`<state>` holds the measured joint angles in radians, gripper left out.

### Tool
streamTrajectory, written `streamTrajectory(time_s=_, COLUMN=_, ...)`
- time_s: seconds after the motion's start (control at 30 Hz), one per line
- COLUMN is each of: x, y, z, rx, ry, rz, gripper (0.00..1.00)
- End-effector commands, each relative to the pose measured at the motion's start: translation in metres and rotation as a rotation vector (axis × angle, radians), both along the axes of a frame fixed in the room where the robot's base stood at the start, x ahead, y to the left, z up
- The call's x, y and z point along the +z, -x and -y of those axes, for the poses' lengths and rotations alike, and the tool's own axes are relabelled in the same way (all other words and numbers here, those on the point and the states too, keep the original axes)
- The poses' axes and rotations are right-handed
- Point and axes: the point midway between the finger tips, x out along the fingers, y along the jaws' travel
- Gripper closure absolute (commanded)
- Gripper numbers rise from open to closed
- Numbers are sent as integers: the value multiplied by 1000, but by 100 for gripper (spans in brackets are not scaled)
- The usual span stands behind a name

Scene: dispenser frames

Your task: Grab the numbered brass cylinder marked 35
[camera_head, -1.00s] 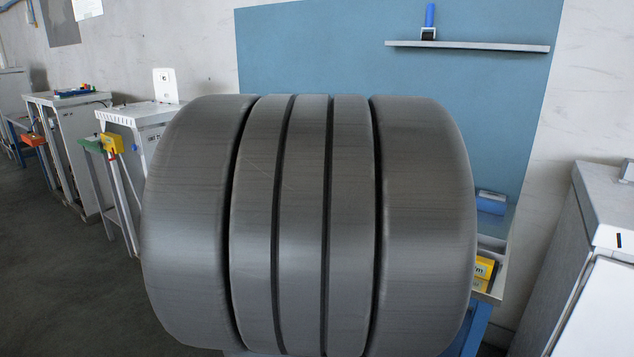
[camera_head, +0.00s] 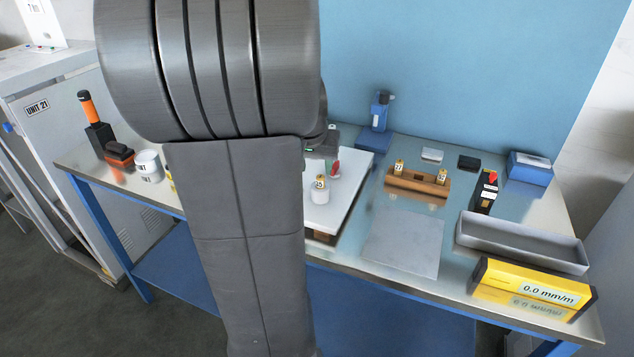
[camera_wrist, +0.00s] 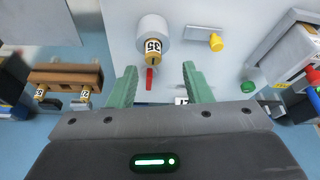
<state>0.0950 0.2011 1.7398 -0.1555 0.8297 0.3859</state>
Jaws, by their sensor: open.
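The brass cylinder marked 35 (camera_head: 320,182) stands on a white round pedestal (camera_head: 320,197) on a white board (camera_head: 338,200). In the wrist view the cylinder (camera_wrist: 153,46) shows its 35 label, with the white pedestal (camera_wrist: 153,27) around its far end. My gripper (camera_wrist: 158,74) is open and empty; its two green fingers point toward the cylinder, which lies beyond the tips, slightly nearer the left finger. In the head view my arm hides most of the gripper.
A wooden rack (camera_head: 418,182) with two other numbered brass cylinders stands right of the board. A small red part (camera_head: 335,168) is close to the 35 cylinder. A grey tray (camera_head: 520,243) and yellow gauge box (camera_head: 533,290) lie at right. A grey flat plate (camera_head: 402,242) is bare.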

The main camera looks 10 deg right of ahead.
Motion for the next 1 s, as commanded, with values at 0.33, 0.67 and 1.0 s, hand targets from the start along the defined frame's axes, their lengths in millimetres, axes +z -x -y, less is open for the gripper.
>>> streamTrajectory(time_s=0.33, x=-41, y=-11, z=13, rx=0, ry=-1, rz=-4, gripper=55)
streamTrajectory(time_s=0.67, x=-48, y=-14, z=14, rx=0, ry=0, rz=-1, gripper=55)
streamTrajectory(time_s=1.0, x=-47, y=-14, z=14, rx=0, ry=0, rz=0, gripper=100)
